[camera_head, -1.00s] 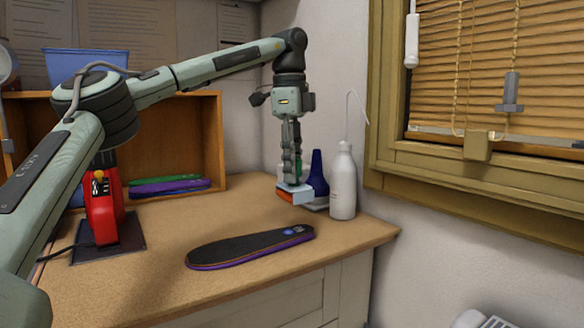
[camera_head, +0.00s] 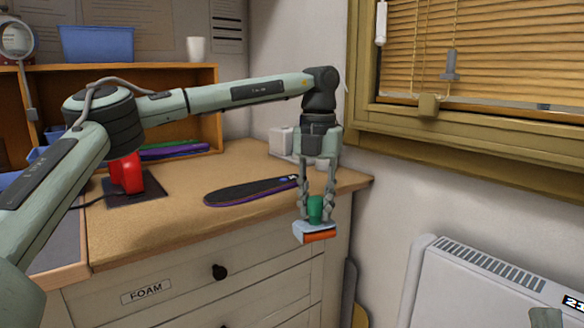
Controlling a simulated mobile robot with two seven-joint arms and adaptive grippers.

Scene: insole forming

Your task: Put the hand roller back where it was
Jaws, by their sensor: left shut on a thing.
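The hand roller (camera_head: 317,234) has a green handle, a pale blue frame and an orange roller. My left gripper (camera_head: 316,200) points down and is shut on its green handle, which is partly covered by the fingers. The roller hangs below the fingers and appears in front of the worktop's right front edge, against the drawer fronts. It looks clear of any surface.
A dark insole with a purple edge (camera_head: 245,193) lies on the worktop (camera_head: 165,222), left of my gripper. A red device (camera_head: 127,175) stands on a dark plate. White items (camera_head: 281,141) are at the back right corner, partly hidden. A white heater (camera_head: 480,285) is at right.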

